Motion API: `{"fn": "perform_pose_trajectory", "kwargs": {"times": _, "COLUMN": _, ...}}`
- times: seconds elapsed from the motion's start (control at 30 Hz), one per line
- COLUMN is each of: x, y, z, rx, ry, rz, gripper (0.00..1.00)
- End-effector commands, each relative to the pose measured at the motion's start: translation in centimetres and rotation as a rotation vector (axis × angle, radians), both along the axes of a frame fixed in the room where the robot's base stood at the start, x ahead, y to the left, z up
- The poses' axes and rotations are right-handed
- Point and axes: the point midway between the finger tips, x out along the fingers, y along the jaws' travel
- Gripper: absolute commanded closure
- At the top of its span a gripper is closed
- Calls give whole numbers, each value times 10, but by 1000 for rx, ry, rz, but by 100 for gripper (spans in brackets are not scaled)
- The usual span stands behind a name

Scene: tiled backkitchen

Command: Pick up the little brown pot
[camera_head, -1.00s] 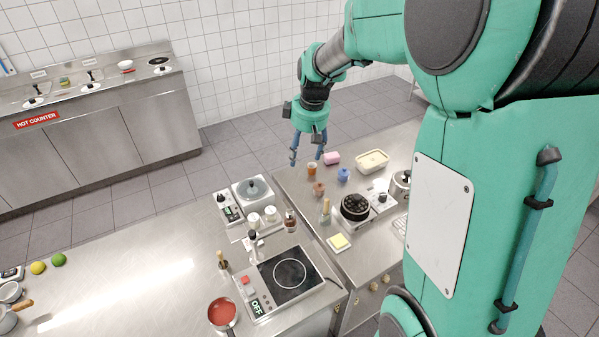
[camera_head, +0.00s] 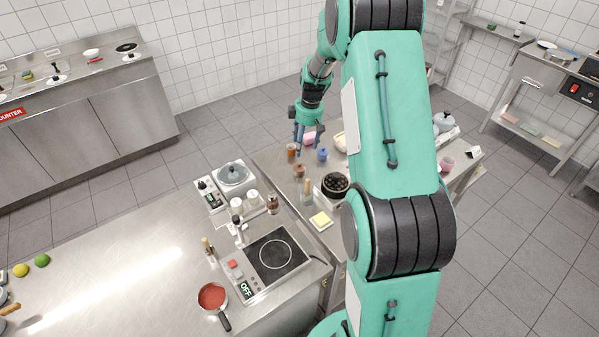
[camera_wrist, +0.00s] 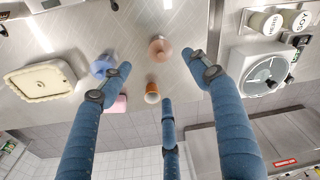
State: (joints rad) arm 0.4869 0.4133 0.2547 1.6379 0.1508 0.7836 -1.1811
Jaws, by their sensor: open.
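The little brown pot (camera_head: 299,171) stands upright on the far metal counter, with a small knob on top. It also shows in the wrist view (camera_wrist: 160,50), beyond the gap between the fingertips. My gripper (camera_head: 299,151) is open and empty, pointing down above the counter, just behind the pot. In the wrist view my gripper (camera_wrist: 160,74) has its three blue fingers spread, and none visibly touches the pot. An orange-brown cup (camera_wrist: 152,92) is close by one fingertip. A blue pot (camera_head: 322,155) stands to the right of the brown one; in the wrist view a finger partly overlaps it.
A dark pan (camera_head: 335,185) on a burner and a bottle (camera_head: 307,192) stand in front. Bare counter surrounds the brown pot.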

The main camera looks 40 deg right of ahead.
Motion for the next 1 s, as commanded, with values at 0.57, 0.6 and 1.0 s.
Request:
{"fn": "perform_pose_trajectory", "kwargs": {"times": 0.57, "x": 2, "y": 3, "z": -27, "rx": 2, "ry": 3, "rz": -1, "gripper": 39}}
{"fn": "perform_pose_trajectory", "kwargs": {"times": 0.6, "x": 2, "y": 3, "z": -33, "rx": 1, "ry": 3, "rz": -1, "gripper": 39}}
{"fn": "perform_pose_trajectory", "kwargs": {"times": 1.0, "x": 7, "y": 6, "z": -82, "rx": 2, "ry": 1, "rz": -1, "gripper": 39}}
